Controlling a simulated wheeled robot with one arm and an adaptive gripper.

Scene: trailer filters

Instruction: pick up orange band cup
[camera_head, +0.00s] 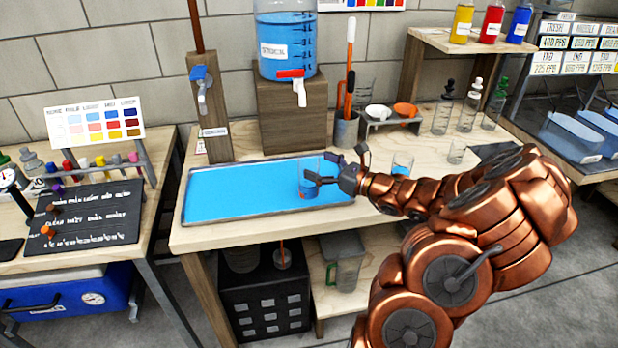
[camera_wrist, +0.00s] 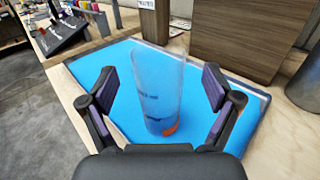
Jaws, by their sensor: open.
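The orange band cup (camera_head: 309,187) is a clear, tall cup standing upright on the blue tray (camera_head: 215,215). In the wrist view the cup (camera_wrist: 158,88) shows dark markings and an orange patch low on its side. My gripper (camera_head: 321,168) is at the cup in the head view, over the tray's right part. In the wrist view its two fingers (camera_wrist: 160,88) are spread, one on each side of the cup, with visible gaps. The gripper is open and holds nothing. The head view does not show clearly how deep the cup sits between the fingers.
Another clear cup (camera_head: 402,163) with blue liquid stands right of the tray, beside my arm. Behind are a wooden block (camera_head: 291,113) under a blue stock tank (camera_head: 286,40), a wooden post (camera_head: 208,115) and a tool holder (camera_head: 346,130). Bottles stand at the back right.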

